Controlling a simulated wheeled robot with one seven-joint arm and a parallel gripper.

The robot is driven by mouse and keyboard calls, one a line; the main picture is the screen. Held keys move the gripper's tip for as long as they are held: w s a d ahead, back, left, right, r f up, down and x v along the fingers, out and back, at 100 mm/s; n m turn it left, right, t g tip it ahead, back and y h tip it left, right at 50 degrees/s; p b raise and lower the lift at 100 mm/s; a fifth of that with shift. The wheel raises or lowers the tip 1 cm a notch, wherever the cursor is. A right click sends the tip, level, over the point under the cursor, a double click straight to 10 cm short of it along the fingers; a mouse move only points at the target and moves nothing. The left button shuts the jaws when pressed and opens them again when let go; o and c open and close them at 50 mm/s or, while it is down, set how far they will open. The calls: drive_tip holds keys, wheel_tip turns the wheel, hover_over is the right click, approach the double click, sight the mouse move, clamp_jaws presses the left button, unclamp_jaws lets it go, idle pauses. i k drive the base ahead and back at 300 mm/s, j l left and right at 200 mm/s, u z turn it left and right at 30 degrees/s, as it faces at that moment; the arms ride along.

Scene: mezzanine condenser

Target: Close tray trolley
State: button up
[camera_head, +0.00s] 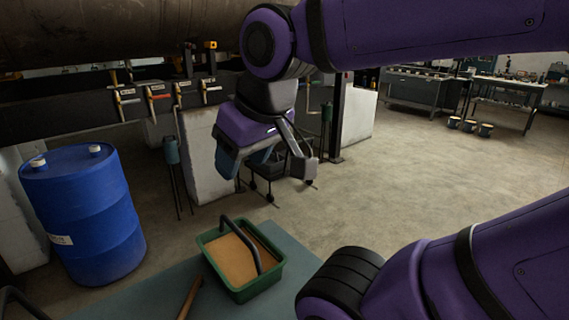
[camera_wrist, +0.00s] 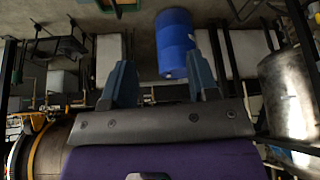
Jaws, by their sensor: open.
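My gripper (camera_head: 268,165) hangs in mid-air near the middle of the head view, with nothing seen between its fingers. Its two blue-grey fingers stand wide apart in the wrist view (camera_wrist: 160,75). I cannot clearly make out a tray trolley. A dark low frame with small feet or casters (camera_head: 270,197) shows partly behind my gripper; I cannot tell what it is. A green tray (camera_head: 262,287) with a dark arched handle and a tan inside sits on a teal surface (camera_head: 150,300) at the bottom of the head view, apart from my gripper.
A blue drum (camera_head: 85,215) stands at the left; it also shows in the wrist view (camera_wrist: 174,42). A large brown cylinder (camera_head: 120,30) with tagged valves below runs across the upper left. Workbenches (camera_head: 425,90) and several small pots (camera_head: 470,126) are far right. Open floor (camera_head: 400,175) lies at the right.

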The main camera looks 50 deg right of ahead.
sight(248, 164)
drive_tip(key=k+l, duration=0.15)
drive_tip(key=l, duration=0.25)
drive_tip(key=k+l, duration=0.1)
drive_tip(key=l, duration=0.3)
drive_tip(key=k+l, duration=0.15)
drive_tip(key=l, duration=0.25)
drive_tip(key=k+l, duration=0.15)
drive_tip(key=l, duration=0.25)
drive_tip(key=k+l, duration=0.1)
drive_tip(key=l, duration=2.65)
drive_tip(key=i+l, duration=1.05)
drive_tip(key=l, duration=0.15)
drive_tip(key=i+j+u, duration=0.1)
drive_tip(key=i, duration=1.5)
